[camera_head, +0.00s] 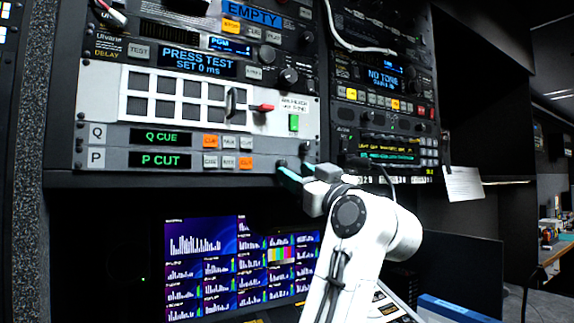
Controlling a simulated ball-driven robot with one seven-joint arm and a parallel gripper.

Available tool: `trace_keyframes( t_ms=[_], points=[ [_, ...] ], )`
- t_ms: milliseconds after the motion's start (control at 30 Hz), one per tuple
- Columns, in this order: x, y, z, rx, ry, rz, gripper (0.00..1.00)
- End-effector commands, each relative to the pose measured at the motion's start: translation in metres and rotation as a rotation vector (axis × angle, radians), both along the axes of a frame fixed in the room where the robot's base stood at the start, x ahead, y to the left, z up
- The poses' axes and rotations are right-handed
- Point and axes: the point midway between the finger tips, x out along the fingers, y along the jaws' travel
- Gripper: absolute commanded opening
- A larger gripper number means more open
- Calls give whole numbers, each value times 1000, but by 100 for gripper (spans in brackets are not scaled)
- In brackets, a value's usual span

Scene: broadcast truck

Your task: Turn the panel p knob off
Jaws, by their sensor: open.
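Panel P (97,158) is the lower grey strip in the left rack, with a green "P CUT" display (160,160). Its rightmost small button (246,163) glows orange. A small dark knob (281,163) is at the strip's right end. My gripper (292,172), with teal fingertips, is open right at this end of the panel. One fingertip is close below the dark knob; I cannot tell whether it touches. The gripper partly hides this corner, and the knob's pointer is too small to read.
Panel Q (97,134) sits just above, reading "Q CUE". Above it is a white panel with a red-tipped lever (262,107) and a green switch (294,122). A second rack stands right. Monitors (200,265) fill the space below. A loose cable (350,40) hangs above.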

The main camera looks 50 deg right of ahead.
Motion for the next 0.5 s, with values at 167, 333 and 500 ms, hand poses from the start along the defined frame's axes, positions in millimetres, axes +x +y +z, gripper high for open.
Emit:
trace_keyframes(
  t_ms=[167,333,500],
  points=[
    [24,-4,11,1,1,1,48],
    [35,-6,14,0,1,0,48],
    [37,-7,15,0,1,-1,48]
  ],
)
